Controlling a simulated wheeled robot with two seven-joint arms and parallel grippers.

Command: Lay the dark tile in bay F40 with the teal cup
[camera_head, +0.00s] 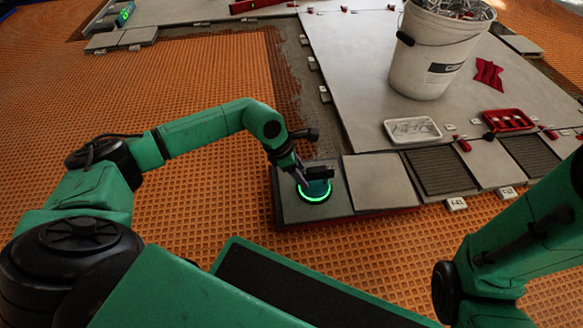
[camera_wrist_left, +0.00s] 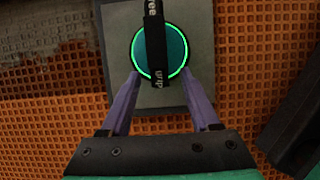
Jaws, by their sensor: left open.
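The teal cup (camera_head: 318,188) stands on the dark grey tile (camera_head: 293,207), with a green ring glowing around its base. In the left wrist view the cup (camera_wrist_left: 174,48) has a black handle bar (camera_wrist_left: 156,45) across its top, and the tile (camera_wrist_left: 118,40) shows around it. My left gripper (camera_head: 304,176) is open at the cup. In the wrist view its purple fingers (camera_wrist_left: 161,78) stand on either side of the cup's near part; I cannot tell whether they touch it. My right gripper is out of view; only its arm shows.
A lighter tile (camera_head: 380,184) lies beside the dark one on a red-edged base (camera_head: 350,217). Dark recessed bays (camera_head: 440,170) lie farther right, with small number tags (camera_head: 456,204). A white bucket (camera_head: 430,55), white tray (camera_head: 412,130) and red tray (camera_head: 508,120) stand on the laid tiles behind.

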